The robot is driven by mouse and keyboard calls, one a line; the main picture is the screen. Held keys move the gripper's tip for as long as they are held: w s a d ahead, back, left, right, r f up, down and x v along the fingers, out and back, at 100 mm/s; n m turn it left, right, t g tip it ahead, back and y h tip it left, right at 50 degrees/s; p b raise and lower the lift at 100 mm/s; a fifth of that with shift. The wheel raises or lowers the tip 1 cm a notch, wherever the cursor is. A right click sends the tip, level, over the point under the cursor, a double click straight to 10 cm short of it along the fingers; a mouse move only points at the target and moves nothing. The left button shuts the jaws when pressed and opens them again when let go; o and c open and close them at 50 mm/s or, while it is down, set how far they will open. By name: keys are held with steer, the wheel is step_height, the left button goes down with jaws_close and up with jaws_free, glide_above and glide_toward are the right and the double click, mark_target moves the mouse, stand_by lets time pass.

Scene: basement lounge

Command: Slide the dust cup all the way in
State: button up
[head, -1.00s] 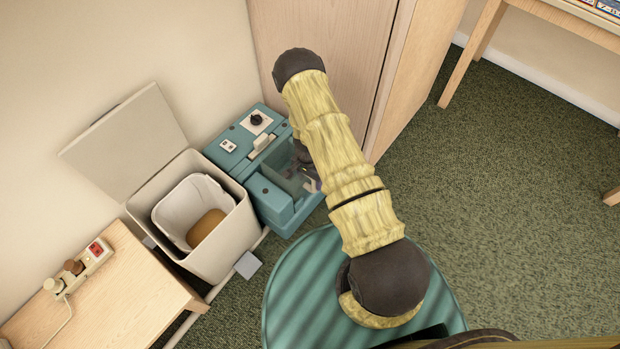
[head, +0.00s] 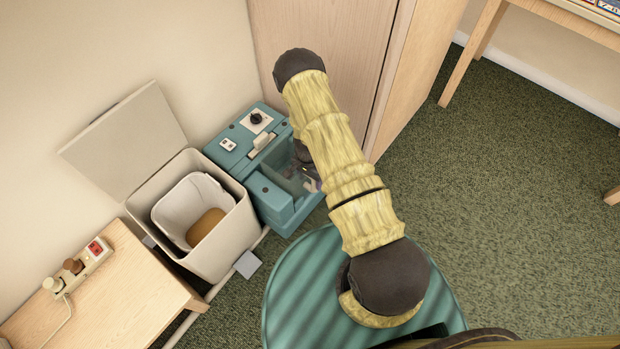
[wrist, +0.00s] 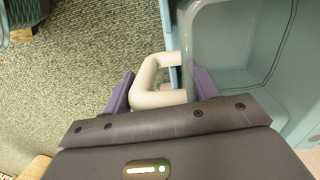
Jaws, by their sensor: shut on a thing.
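The teal vacuum unit (head: 226,157) stands against the wall, left of my arm in the head view. The clear dust cup (head: 288,183) is in the recess at its front, partly hidden by my arm. In the wrist view the dust cup (wrist: 188,50) shows with its cream handle (wrist: 146,84) facing left. My gripper (wrist: 165,88) has purple fingers on both sides of that handle and is shut on it. How deep the cup sits in the recess is hard to tell.
An open cream bin (head: 235,235) with a raised lid stands left of the unit. A wooden table (head: 115,300) with a power strip is at lower left. A wooden cabinet (head: 320,40) stands behind my arm.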

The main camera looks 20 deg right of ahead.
steer(key=o, duration=1.4)
steer(key=shift+r, duration=0.1)
steer(key=r+p, duration=0.1)
steer(key=r, duration=0.4)
steer(key=w+r+p, duration=0.1)
steer(key=r, duration=0.5)
steer(key=r+p, duration=0.2)
steer(key=r, duration=0.4)
steer(key=shift+w+a+r, duration=0.1)
steer(key=shift+w+a, duration=0.05)
steer(key=shift+w, duration=0.1)
steer(key=s+r+n+t, duration=0.2)
steer(key=s+r+n, duration=0.2)
steer(key=r, duration=1.2)
steer(key=s+r+n+t, duration=0.2)
steer(key=s+r+n, duration=0.4)
steer(key=s+r, duration=0.6)
step_height(320, 180, up, 27)
steer(key=p, duration=2.6)
steer(key=shift+f, duration=0.15)
